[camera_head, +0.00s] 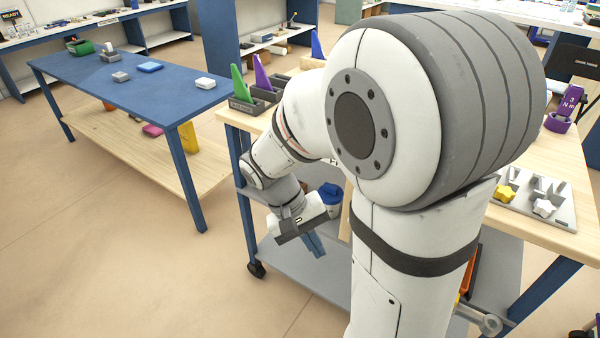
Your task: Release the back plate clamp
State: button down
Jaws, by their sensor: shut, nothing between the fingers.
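No back plate clamp can be made out in the head camera view; a kiln is not recognisable either, and my own arm hides much of the centre. My gripper (314,243) hangs low in front of the wooden-topped workbench (235,118), above its grey lower shelf (295,270). It is small and partly turned away, looks shut, and holds nothing that I can see.
A blue table (120,78) stands at left with a white block (205,83) and other small items. Purple (262,75) and green (239,83) wedges stand on the workbench. A blue-lidded container (331,195) sits beside my gripper. Floor at lower left is clear.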

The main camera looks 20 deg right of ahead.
jog(key=w+a+f+t+h+p, duration=0.1)
jog(key=w+a+f+h+p, duration=0.1)
jog(key=w+f+h, duration=0.7)
jog(key=w+a+h, duration=0.1)
jog(key=w+h, duration=0.2)
jog(key=h, duration=0.1)
jog(key=shift+w+t, duration=0.3)
jog(key=shift+w, duration=0.1)
jog(key=s+d+b, duration=0.1)
jog(key=s+d, duration=0.3)
jog(key=d, duration=0.8)
jog(key=shift+s+d+b, duration=0.2)
jog(key=shift+d+b, duration=0.05)
jog(key=shift+b, duration=0.05)
